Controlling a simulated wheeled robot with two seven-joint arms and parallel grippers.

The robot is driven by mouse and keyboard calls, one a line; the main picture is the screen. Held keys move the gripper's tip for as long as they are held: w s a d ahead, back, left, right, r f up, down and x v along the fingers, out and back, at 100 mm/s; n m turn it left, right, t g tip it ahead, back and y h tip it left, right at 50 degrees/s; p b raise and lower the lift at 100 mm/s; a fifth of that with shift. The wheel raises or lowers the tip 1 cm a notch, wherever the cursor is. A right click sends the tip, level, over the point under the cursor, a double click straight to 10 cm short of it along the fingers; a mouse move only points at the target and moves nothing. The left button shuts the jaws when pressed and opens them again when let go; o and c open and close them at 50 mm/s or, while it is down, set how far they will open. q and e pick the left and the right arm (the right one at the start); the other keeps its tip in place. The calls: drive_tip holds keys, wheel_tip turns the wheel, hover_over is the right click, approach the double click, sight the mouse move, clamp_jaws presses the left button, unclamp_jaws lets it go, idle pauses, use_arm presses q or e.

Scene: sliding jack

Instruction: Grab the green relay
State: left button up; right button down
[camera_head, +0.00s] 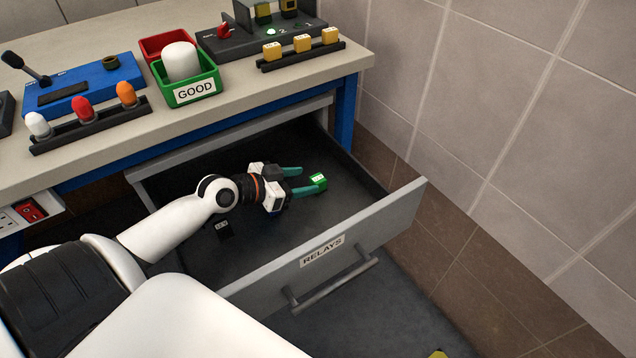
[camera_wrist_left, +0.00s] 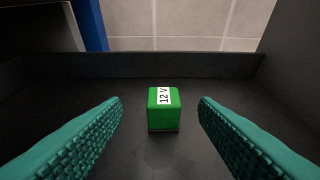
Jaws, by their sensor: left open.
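The green relay (camera_head: 319,182) is a small green block on the floor of the open drawer. In the left wrist view the green relay (camera_wrist_left: 164,109) stands upright with a white "12 V" label, centred a little ahead of the fingertips. My left gripper (camera_head: 303,181) is inside the drawer, its teal fingers open and pointing at the relay. In the wrist view the left gripper's fingers (camera_wrist_left: 160,112) lie to either side with a gap between each finger and the relay. My right gripper is not in view.
The drawer labelled RELAYS (camera_head: 345,250) is pulled out below the workbench (camera_head: 250,105). A dark relay (camera_head: 223,229) lies in the drawer under my arm. On the bench are a green GOOD bin (camera_head: 206,91), a red bin (camera_head: 158,44) and a rack of yellow relays (camera_head: 302,44).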

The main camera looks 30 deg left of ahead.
sight(312, 181)
use_arm(q)
drive_tip(key=x, duration=0.4)
drive_tip(key=shift+w+d+f, duration=0.25)
drive_tip(key=shift+f, duration=0.1)
drive_tip(key=c, duration=1)
